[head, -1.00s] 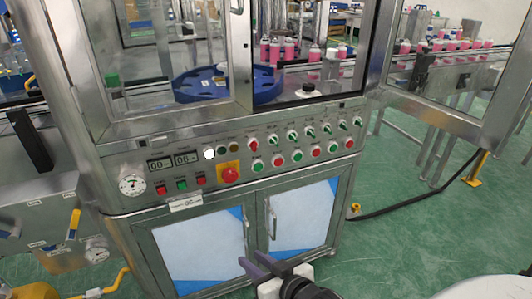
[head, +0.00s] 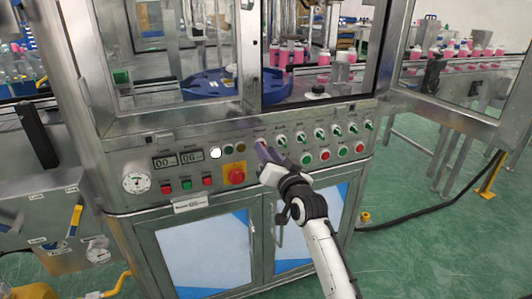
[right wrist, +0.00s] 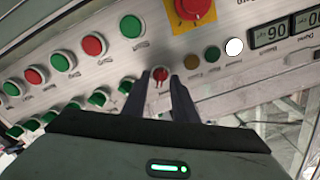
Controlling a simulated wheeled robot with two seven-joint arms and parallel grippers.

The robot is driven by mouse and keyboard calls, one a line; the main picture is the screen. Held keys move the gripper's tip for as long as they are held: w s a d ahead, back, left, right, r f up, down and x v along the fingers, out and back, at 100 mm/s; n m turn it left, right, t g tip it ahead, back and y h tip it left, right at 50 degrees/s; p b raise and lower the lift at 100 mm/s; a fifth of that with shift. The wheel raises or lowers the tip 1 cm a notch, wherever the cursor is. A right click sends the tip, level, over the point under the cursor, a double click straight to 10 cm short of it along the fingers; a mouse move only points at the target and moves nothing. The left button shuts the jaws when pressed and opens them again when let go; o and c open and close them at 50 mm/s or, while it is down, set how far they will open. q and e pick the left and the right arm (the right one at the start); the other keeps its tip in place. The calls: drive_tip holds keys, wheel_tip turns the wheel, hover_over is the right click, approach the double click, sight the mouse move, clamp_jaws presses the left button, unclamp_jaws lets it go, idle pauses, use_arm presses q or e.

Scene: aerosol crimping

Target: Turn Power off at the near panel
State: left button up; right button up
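The near panel (head: 130,160) is the sloped steel control face of the machine. The red rotary switch at the left end of its upper switch row shows between my fingertips in the right wrist view (right wrist: 160,75); its label is too small to read. My right gripper (head: 266,152) is at the panel in front of this switch, and its fingers also show in the right wrist view (right wrist: 161,88). The fingers are apart, one on each side of the switch; I cannot tell whether they touch it. My left gripper is not in view.
A red emergency stop (head: 236,176) on a yellow plate sits left of my right gripper. A lit white lamp (head: 215,153) and a digital display (head: 191,156) are further left. Green-handled switches (head: 319,132) and round push buttons (head: 325,153) line the panel's right.

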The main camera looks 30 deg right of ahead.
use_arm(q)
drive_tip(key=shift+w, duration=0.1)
use_arm(e)
drive_tip(key=shift+w+d, duration=0.1)
drive_tip(key=shift+w, duration=0.35)
drive_tip(key=shift+c, duration=0.5)
clamp_jaws()
